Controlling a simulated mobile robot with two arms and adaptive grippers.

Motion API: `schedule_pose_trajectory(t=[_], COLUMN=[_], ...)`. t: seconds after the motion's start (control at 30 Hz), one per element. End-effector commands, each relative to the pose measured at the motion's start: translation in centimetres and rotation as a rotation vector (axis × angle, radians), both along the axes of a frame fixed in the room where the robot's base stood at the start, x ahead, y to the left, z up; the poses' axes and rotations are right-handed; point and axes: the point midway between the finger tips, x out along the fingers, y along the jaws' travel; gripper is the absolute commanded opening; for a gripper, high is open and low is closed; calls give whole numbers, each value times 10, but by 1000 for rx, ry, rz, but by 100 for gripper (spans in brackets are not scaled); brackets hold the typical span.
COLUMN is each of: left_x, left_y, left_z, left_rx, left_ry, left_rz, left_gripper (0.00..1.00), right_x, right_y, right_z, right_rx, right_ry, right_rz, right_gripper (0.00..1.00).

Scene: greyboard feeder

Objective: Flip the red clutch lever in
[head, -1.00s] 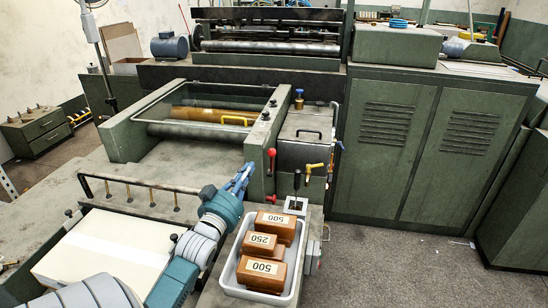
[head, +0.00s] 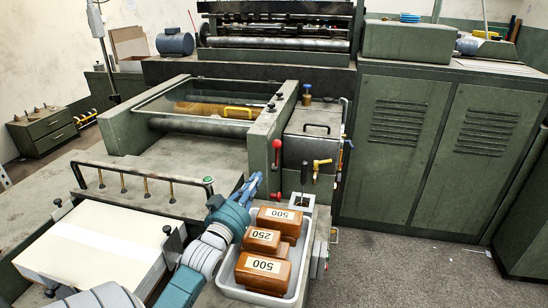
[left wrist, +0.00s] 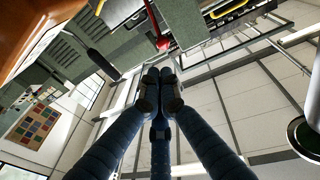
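The red clutch lever (head: 277,148) has a red ball knob on top of a short stem on the green side frame. Red also shows just beyond my fingertips in the left wrist view (left wrist: 163,42). My left gripper (head: 256,180) is below and a little left of the lever, behind the tray of blocks. Its blue fingers are together at the tips (left wrist: 161,76), with nothing seen between them. The fingertips look apart from the lever, but the exact gap is hard to tell. My right gripper is out of both views.
A grey tray (head: 233,292) with brown blocks marked 500 and 250 stands right beside my left arm. A black-handled lever (head: 304,172) and a yellow-handled valve (head: 321,162) are right of the red lever. A white paper stack (head: 95,240) lies at left.

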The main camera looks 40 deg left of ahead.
Motion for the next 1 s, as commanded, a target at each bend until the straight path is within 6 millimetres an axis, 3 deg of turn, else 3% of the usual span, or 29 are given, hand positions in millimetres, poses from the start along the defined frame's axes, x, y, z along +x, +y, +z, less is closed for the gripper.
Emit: schedule_pose_trajectory(t=[0.27,0.43,1.0], left_x=[1,14,115], left_y=[0,5,42], left_z=[1,5,20], left_rx=[0,1,1], left_ry=[0,-3,-1], left_rz=[0,0,0], left_gripper=[0,0,0], right_x=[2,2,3], right_y=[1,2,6], right_z=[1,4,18], right_rx=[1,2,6], right_ry=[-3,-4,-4], right_rz=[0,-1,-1], right_gripper=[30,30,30])
